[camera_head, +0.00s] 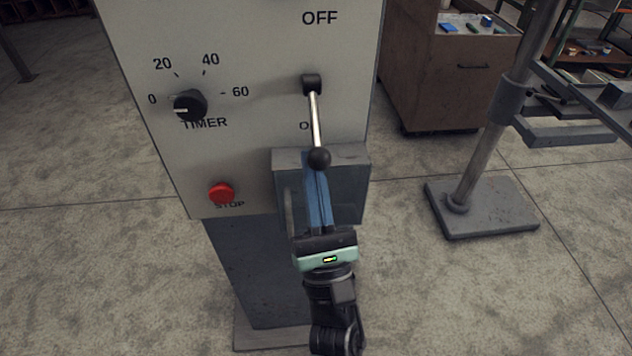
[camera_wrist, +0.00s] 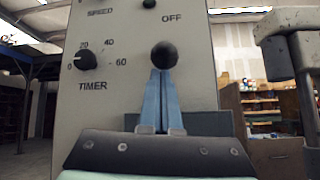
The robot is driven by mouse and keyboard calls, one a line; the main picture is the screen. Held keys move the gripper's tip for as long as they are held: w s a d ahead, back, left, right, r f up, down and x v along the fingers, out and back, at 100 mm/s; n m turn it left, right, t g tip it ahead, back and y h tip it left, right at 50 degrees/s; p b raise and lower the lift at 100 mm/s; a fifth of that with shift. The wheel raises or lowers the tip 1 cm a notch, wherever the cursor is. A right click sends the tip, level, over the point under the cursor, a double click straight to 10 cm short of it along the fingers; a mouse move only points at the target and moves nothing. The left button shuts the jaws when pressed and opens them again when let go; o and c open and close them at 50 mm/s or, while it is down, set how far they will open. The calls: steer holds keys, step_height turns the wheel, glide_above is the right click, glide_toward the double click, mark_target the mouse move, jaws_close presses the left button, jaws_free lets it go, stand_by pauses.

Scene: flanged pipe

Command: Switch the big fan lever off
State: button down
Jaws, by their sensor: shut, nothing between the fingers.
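The lever (camera_head: 316,118) is a silver rod with a black ball knob, mounted on the grey control panel (camera_head: 255,60). It hangs down from its black pivot, away from the OFF label above and over the lower label, which it partly covers. My gripper (camera_head: 317,172) is shut and empty, its blue fingers pointing up with their tips at or just below the knob. In the wrist view the knob (camera_wrist: 164,55) sits right above the fingertips (camera_wrist: 164,75). I cannot tell whether they touch it.
A timer dial (camera_head: 190,105) and a red stop button (camera_head: 222,193) are on the panel's left. A grey box (camera_head: 350,170) juts out below the lever, behind my fingers. A brown cabinet (camera_head: 445,70) and a metal stand (camera_head: 480,205) stand at right. Floor between is clear.

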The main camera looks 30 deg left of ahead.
steer(key=shift+r, duration=0.1)
stand_by(0.3)
steer(key=shift+s+d+r+p, duration=0.15)
steer(key=shift+s+r+p, duration=0.1)
steer(key=shift+p, duration=0.75)
